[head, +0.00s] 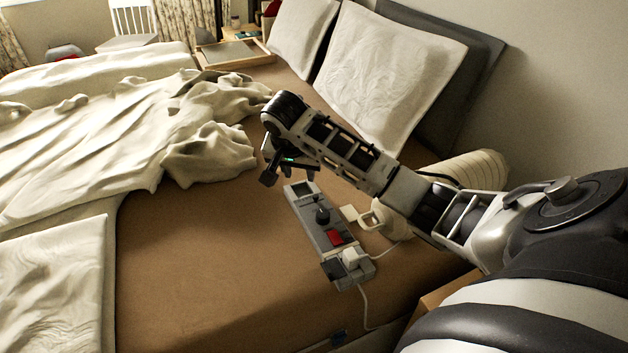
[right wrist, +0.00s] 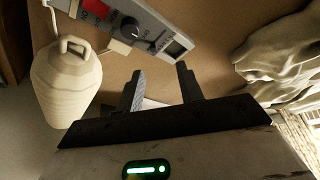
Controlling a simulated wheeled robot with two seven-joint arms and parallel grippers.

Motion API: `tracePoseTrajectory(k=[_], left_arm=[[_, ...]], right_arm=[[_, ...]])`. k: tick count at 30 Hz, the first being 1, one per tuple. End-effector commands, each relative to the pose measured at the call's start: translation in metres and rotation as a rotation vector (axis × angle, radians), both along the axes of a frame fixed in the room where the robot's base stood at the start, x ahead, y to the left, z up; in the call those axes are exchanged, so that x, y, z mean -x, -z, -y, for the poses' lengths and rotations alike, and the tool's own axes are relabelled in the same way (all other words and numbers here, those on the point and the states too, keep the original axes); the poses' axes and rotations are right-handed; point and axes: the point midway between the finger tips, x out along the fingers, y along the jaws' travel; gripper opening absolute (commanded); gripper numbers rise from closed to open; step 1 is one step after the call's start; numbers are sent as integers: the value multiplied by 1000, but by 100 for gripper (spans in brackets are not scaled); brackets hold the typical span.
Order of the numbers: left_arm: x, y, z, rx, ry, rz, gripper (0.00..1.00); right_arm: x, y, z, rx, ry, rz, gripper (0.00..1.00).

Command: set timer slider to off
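A grey power strip (head: 311,228) lies on the brown bed surface. My right gripper (head: 289,174) is open and empty, above the bed near the strip's window end. In the right wrist view its fingers (right wrist: 160,72) are apart. My left gripper is not in view.
A ribbed cream vessel with a handle (right wrist: 66,88) is beside the strip, partly behind my right arm in the head view. A white plug (head: 350,257) and cord are at the strip's near end. Rumpled bedding (head: 210,130) lies left; pillows (head: 388,70) are behind.

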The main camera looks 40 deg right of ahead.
Motion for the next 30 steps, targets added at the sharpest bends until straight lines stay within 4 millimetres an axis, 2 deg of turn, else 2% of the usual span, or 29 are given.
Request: tracePoseTrajectory(k=[1, 4, 8, 24, 30], left_arm=[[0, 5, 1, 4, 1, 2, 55], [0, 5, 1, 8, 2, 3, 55], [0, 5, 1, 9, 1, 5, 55], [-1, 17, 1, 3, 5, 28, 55], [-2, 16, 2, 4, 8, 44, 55]], right_arm=[[-1, -6, 8, 4, 49, -2, 37], [0, -15, 16, 7, 108, -11, 37], [0, -8, 22, 8, 125, -16, 37], [-20, 96, 58, 7, 121, -14, 37], [-25, 120, 67, 7, 120, -13, 37]])
